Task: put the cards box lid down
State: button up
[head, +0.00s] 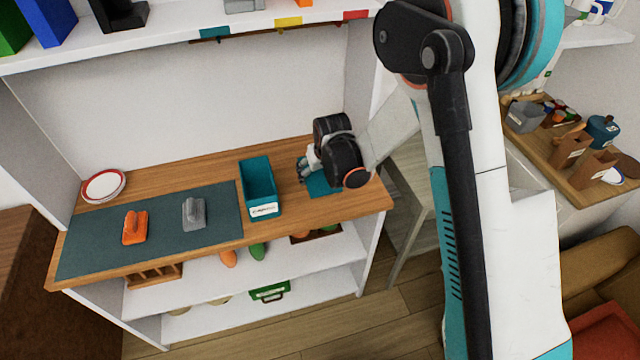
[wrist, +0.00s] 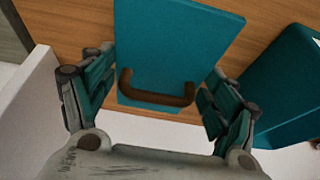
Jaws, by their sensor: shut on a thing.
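The teal cards box lid (head: 322,186) is under my gripper (head: 308,168) at the right end of the wooden top in the head view. In the wrist view the flat lid (wrist: 175,40) lies between my fingers, with its brown handle (wrist: 157,97) toward me.
A dark green mat (head: 85,240) left of the box carries an orange block-like tool (head: 135,227) and a grey one (head: 194,213). A red-rimmed plate (head: 104,186) is at the back left. A shelf (head: 260,30) hangs above; bare wood (head: 215,172) shows behind the mat.

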aim_at(321, 178)
jog(key=shift+f+b, duration=0.6)
jog(key=shift+f, duration=1.5)
jog(key=shift+f, duration=0.2)
jog(key=o, duration=1.1)
jog(key=shift+c, duration=0.2)
jog(key=shift+r, duration=0.15)
